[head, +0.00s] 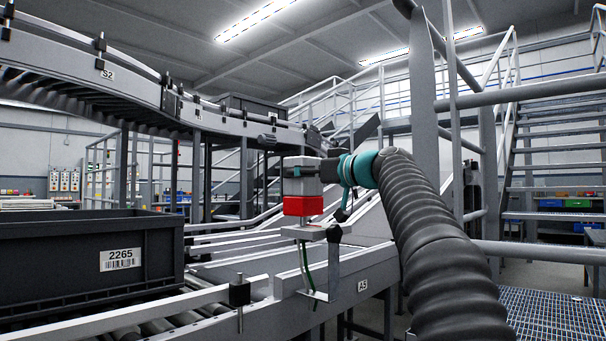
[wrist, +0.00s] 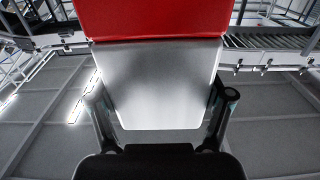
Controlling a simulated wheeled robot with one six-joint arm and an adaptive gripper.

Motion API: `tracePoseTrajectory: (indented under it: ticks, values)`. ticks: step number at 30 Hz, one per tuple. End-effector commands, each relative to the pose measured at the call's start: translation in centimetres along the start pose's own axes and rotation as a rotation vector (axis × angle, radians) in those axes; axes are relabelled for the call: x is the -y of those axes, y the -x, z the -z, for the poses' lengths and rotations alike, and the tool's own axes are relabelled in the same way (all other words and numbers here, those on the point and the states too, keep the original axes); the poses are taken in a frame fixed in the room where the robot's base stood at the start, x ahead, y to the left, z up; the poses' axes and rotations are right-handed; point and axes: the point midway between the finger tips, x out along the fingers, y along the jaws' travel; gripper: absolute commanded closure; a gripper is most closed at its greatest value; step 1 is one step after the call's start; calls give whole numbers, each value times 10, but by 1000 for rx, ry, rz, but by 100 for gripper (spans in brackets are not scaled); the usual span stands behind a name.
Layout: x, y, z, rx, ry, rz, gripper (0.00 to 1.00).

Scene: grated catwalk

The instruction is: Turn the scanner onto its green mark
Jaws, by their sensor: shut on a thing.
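The scanner (head: 303,205) is a light grey block with a red lower part, standing above a small bracket plate at the edge of the conveyor. In the wrist view its red part (wrist: 160,18) fills the top and its grey body (wrist: 158,90) fills the middle. My gripper (head: 305,174) reaches it from the right and is shut on the grey body. In the wrist view my gripper (wrist: 158,108) has a finger on each side of the body. A thin green line (head: 306,258) runs below the plate; I cannot tell whether it is a cable. No clear green mark shows.
A dark grey crate (head: 60,255) labelled 2265 sits on the rollers at left. A metal rail (head: 230,295) with a dark clamp (head: 240,290) runs in front. A post (head: 425,100) and handrail stand at right, close to my arm. A curved conveyor (head: 150,85) passes overhead.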

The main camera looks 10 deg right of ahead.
Motion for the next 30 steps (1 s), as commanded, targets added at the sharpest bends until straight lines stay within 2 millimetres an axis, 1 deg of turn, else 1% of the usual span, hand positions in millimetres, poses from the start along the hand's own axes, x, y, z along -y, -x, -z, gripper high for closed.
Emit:
tracePoseTrajectory:
  ticks: [5,6,8,9,18,22,26,30]
  values:
    - [0,0,-1,1,1,0,56]
    - [0,0,-1,1,1,0,19]
    - [0,0,0,1,1,0,4]
    - [0,0,0,1,1,0,0]
    - [0,0,0,1,1,-2,0]
    - [-1,6,0,1,1,-4,0]
    - [0,23,0,1,0,-4,0]
    - [0,51,1,1,1,-6,0]
